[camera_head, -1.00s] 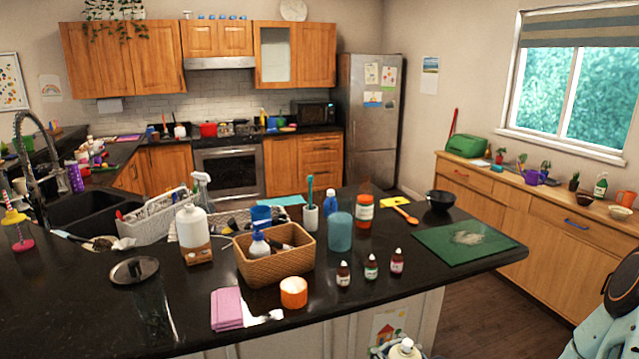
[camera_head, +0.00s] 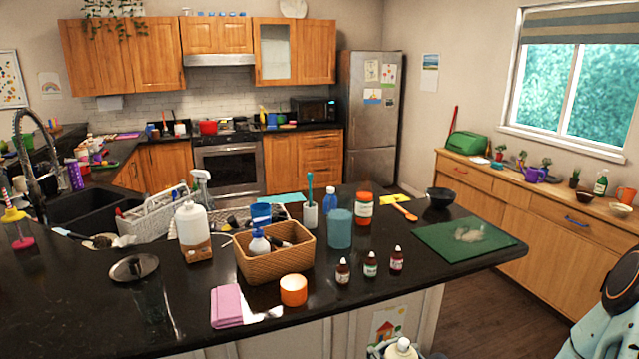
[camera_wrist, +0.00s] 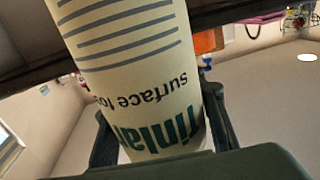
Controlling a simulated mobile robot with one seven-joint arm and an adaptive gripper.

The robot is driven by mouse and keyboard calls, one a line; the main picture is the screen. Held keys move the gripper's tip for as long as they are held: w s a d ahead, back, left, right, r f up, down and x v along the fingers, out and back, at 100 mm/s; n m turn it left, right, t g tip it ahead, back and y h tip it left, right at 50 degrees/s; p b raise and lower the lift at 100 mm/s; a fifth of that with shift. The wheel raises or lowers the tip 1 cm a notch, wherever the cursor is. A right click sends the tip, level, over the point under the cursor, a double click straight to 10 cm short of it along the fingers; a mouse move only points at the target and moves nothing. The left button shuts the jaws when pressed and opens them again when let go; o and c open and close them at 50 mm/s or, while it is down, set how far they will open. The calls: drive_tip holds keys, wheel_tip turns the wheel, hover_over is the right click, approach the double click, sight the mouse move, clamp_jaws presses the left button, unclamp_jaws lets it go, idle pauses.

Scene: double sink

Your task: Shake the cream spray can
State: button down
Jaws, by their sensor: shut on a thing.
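The cream spray can (camera_wrist: 128,70) fills the middle of the wrist view. It is cream coloured with grey stripes and dark green lettering, which reads upside down there. My gripper (camera_wrist: 155,108) is shut on it, with one dark finger on each side. In the head view only the pale top of the can (camera_head: 402,346) shows at the bottom edge, in front of the counter, with part of my gripper beside it. The rest of the can is cut off by the frame there.
A black counter (camera_head: 330,325) lies just beyond the can, with small bottles (camera_head: 370,265), an orange candle (camera_head: 293,290), a wicker basket (camera_head: 262,268) and a green board (camera_head: 465,240) on it. A wooden sideboard (camera_head: 540,235) stands at the right. Open floor (camera_head: 480,305) lies between.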

wheel_tip(320, 180, up, 8)
wheel_tip(320, 180, down, 8)
idle(2.0)
drive_tip(key=shift+f, duration=0.1)
